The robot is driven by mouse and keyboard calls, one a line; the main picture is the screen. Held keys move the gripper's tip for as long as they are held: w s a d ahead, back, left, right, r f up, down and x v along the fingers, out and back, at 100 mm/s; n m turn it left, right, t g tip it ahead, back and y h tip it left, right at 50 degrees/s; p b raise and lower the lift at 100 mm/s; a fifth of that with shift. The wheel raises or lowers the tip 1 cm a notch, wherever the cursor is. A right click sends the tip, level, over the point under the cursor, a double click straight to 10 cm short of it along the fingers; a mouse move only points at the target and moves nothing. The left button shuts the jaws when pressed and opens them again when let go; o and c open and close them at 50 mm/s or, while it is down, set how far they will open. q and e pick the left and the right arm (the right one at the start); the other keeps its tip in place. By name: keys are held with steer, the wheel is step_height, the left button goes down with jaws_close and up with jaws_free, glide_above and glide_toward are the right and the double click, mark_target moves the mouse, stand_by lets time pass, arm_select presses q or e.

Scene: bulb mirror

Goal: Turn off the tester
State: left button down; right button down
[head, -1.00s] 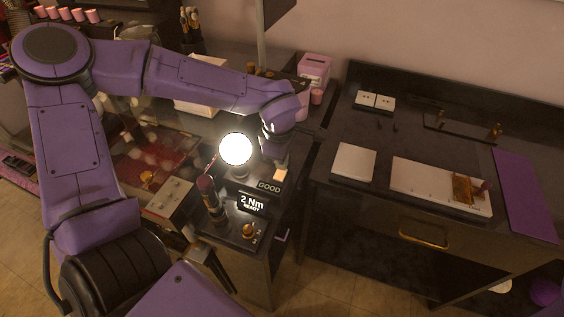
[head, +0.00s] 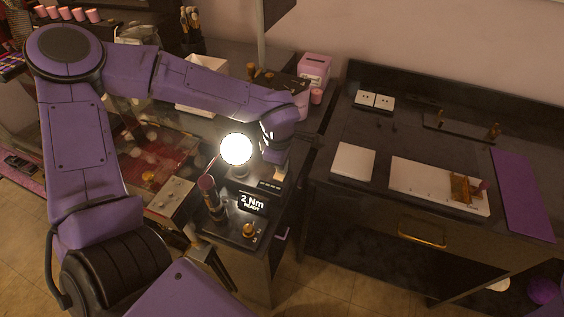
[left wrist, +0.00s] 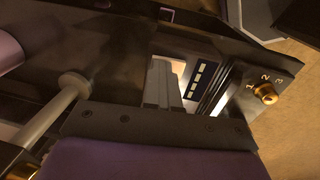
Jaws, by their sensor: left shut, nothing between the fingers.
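The tester (head: 243,180) stands on the dark bench, with a glowing round bulb (head: 237,149) above it. Its small display (head: 268,187) shows a row of dashes; the display also shows in the left wrist view (left wrist: 195,78). A pale cream piece (head: 280,173), perhaps its switch, sits beside the display. My left gripper (head: 273,166) points down at the tester, just right of the bulb. In the left wrist view its fingers (left wrist: 163,66) are together and empty, beside the display. I cannot tell whether the fingertips touch the tester. My right gripper is not in view.
A "2 Nm READY" display (head: 252,203) and a brass knob (head: 249,230) are in front of the tester. An upright driver-like tool (head: 210,196) stands left of them. A pink box (head: 314,68) is behind. The right-hand counter (head: 370,215) has open room.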

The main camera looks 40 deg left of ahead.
arm_select(q)
steer(key=shift+s+d+p, duration=0.15)
steer(key=shift+s+p, duration=0.15)
steer(key=shift+s, duration=0.35)
steer(key=shift+r, duration=0.1)
steer(key=shift+r+p, duration=0.3)
steer(key=shift+p, duration=0.1)
steer(key=r+p, duration=0.5)
steer(key=p, duration=0.1)
steer(key=shift+s, duration=0.2)
steer(key=shift+s+r+b, duration=0.1)
steer(key=shift+r+b, duration=0.25)
steer(key=shift+b, duration=0.7)
step_height(320, 180, up, 6)
steer(key=r, duration=0.1)
glide_above(279, 178)
steer(key=shift+s+d+r+b, duration=0.1)
steer(key=shift+s+r+b, duration=0.2)
steer(key=shift+s, duration=0.3)
